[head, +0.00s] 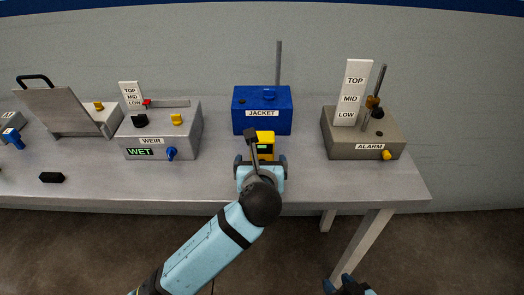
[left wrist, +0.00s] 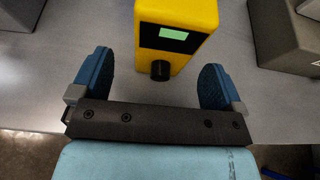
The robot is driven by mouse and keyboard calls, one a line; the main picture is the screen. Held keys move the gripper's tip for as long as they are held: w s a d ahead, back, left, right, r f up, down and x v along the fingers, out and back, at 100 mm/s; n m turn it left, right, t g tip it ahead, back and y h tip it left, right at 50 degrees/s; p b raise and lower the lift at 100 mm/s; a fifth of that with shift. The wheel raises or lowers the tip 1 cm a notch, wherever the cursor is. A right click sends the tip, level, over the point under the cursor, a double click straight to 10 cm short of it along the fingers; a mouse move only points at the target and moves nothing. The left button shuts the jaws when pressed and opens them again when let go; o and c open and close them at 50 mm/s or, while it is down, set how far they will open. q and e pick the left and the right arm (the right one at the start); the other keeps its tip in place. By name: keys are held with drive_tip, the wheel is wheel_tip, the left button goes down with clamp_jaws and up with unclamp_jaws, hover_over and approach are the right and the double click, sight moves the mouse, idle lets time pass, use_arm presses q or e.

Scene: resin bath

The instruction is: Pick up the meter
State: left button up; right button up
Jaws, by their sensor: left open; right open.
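The meter (head: 265,141) is a yellow block with a dark face and a green display, on the table in front of the blue JACKET box. In the left wrist view the meter (left wrist: 190,55) is at top centre, with a black knob low on its front. My left gripper (head: 260,160) is open at the meter's near side. In the left wrist view its blue fingers (left wrist: 158,68) stand on either side of the meter's lower front, with gaps, not touching it. Part of the meter is hidden behind my wrist in the head view. My right gripper (head: 348,287) is at the bottom edge, mostly out of frame.
The blue JACKET box (head: 262,122) stands just behind the meter. The WEIR box (head: 185,141) is to the left and the ALARM box (head: 350,147) to the right. A small black block (head: 52,177) lies at far left. Table is clear either side of the meter.

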sight(262, 157)
use_arm(q)
drive_tip(key=x, duration=0.5)
drive_tip(key=shift+w+d+r, duration=0.15)
drive_tip(key=shift+r, duration=0.05)
drive_tip(key=c, duration=1.1)
